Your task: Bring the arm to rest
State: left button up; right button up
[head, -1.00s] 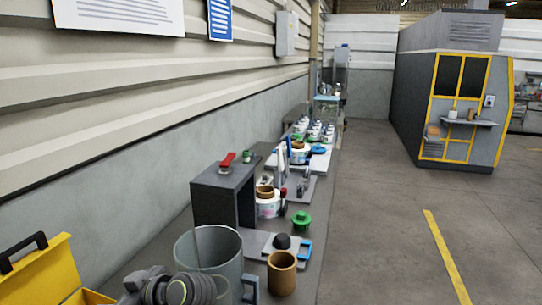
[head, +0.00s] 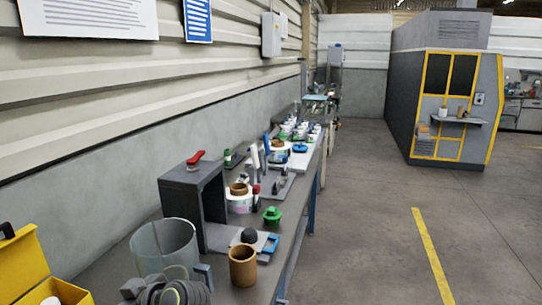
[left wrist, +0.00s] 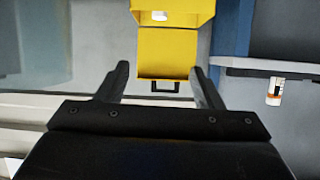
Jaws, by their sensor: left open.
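My left gripper (left wrist: 159,78) shows in the left wrist view with its two black fingers spread apart and nothing between them. A yellow case (left wrist: 168,58) with a dark handle shows beyond the fingertips; contact cannot be seen. In the head view I cannot make out my left gripper. The yellow case (head: 28,265) stands open at the lower left of the head view. My right gripper is in neither view.
A long bench runs along the wall with a dark grey stand (head: 190,202), a clear jug (head: 165,248), a brown cup (head: 242,266), a green knob (head: 271,215) and a dark coiled item (head: 170,291). The floor right of it (head: 360,240) is open. A grey-yellow booth (head: 440,90) stands behind.

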pick_arm(q)
jog(key=s+a+f+m+h, duration=0.2)
jog(key=s+f+m+h, duration=0.1)
jog(key=s+f, duration=0.3)
jog(key=s+a+f+m+h, duration=0.2)
jog(key=s+a+f+m, duration=0.15)
jog(key=f, duration=0.55)
jog(key=s+d+f+m+h, duration=0.2)
jog(key=s+f+m+h, duration=0.1)
jog(key=s, duration=0.6)
jog(key=s+d+f+m+h, duration=0.2)
jog(key=s+d+m+h, duration=0.15)
jog(key=s, duration=0.45)
notch_tip(320, 180, down, 30)
jog(key=a+g+b, duration=0.2)
jog(key=b, duration=0.3)
jog(key=s+f+b, duration=0.2)
jog(key=s+f, duration=0.5)
jog(key=f, duration=0.3)
jog(key=s+d+f+b, duration=0.1)
jog(key=s+f+b, duration=0.2)
jog(key=s+f, duration=0.5)
notch_tip(320, 180, down, 3)
jog(key=shift+s+d+r+m+g, duration=0.1)
jog(key=shift+s+d+m+g, duration=0.1)
jog(key=shift+m+g, duration=0.15)
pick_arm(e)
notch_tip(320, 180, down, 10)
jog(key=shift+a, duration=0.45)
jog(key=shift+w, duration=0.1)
